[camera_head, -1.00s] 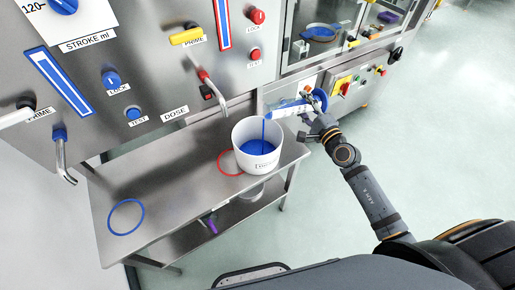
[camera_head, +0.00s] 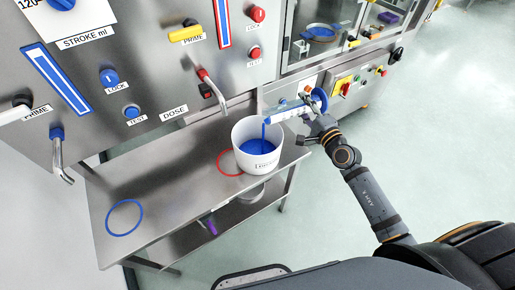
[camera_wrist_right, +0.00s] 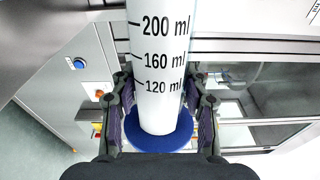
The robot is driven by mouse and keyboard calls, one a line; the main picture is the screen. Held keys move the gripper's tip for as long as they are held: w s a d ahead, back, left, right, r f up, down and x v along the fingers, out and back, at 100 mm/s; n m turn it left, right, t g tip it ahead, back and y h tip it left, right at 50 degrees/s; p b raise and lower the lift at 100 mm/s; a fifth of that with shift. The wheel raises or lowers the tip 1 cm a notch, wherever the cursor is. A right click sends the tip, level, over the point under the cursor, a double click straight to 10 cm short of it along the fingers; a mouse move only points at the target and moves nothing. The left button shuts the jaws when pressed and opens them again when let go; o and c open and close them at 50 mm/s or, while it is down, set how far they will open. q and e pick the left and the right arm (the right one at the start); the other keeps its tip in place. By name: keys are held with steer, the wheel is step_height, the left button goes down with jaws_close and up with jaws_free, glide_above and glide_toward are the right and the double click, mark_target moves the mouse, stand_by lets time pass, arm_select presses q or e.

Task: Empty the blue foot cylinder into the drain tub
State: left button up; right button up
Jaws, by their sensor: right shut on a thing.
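The blue foot cylinder (camera_head: 291,112) is held tilted, its mouth over the white drain tub (camera_head: 243,138) and its blue foot (camera_head: 319,99) at the upper right. Blue liquid (camera_head: 264,131) runs from its mouth into the tub, where a blue pool (camera_head: 257,147) shows. My right gripper (camera_head: 311,117) is shut on the cylinder. In the right wrist view the cylinder (camera_wrist_right: 160,65) shows its 120 to 200 ml marks, with the gripper's fingers (camera_wrist_right: 160,100) on both sides just above the blue foot (camera_wrist_right: 158,140). My left gripper is not in view.
The tub stands on a steel shelf (camera_head: 170,200), partly over a red ring (camera_head: 229,162). A blue ring (camera_head: 125,218) lies bare at left. A red-handled spout (camera_head: 217,95) hangs just above the tub's left side. The panel with knobs stands behind.

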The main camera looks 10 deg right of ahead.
stand_by(0.3)
steer(key=shift+a+n, duration=0.1)
steer(key=shift+n, duration=0.4)
steer(key=shift+s+a+r+n+p, duration=0.1)
steer(key=shift+a+r+n+p, duration=0.05)
steer(key=shift+r+n+p, duration=0.2)
steer(key=shift+r, duration=0.1)
steer(key=shift+a+r+n+p, duration=0.15)
steer(key=shift+r+n+p, duration=0.2)
steer(key=shift+r+n, duration=0.1)
stand_by(2.0)
